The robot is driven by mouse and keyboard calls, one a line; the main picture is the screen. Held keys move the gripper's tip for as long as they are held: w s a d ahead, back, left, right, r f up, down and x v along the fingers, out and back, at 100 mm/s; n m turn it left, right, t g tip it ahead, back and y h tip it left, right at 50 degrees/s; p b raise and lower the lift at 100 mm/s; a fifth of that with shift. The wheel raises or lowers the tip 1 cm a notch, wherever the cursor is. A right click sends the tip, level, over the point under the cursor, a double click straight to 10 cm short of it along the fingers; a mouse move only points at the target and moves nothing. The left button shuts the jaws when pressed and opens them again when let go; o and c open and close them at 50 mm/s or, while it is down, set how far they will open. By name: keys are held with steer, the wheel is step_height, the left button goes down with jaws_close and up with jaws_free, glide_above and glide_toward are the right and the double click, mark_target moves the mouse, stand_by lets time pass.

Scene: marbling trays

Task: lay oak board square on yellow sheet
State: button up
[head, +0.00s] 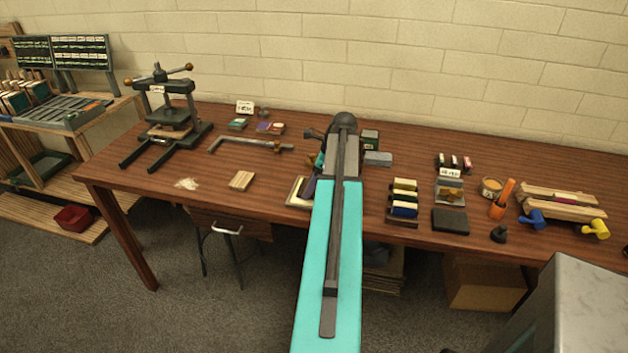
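A small light-wood board (241,180), which may be the oak board, lies flat on the brown table left of my arm. A pale yellowish edge (295,191) shows just left of my arm; it may be the yellow sheet, with something dark lying over it. My turquoise arm covers the rest of it.
A screw press (168,115) stands at the table's left end. A grey L-shaped bar (245,145) lies behind the light board. Right of my arm are colored blocks (404,198), a dark slab (450,221) and mallets (595,229). Bare table surrounds the light board.

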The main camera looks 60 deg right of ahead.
steer(key=shift+f, duration=0.15)
steer(key=o, duration=1)
steer(key=shift+o, duration=0.2)
steer(key=b+v, duration=0.2)
steer(key=v, duration=1)
stand_by(0.5)
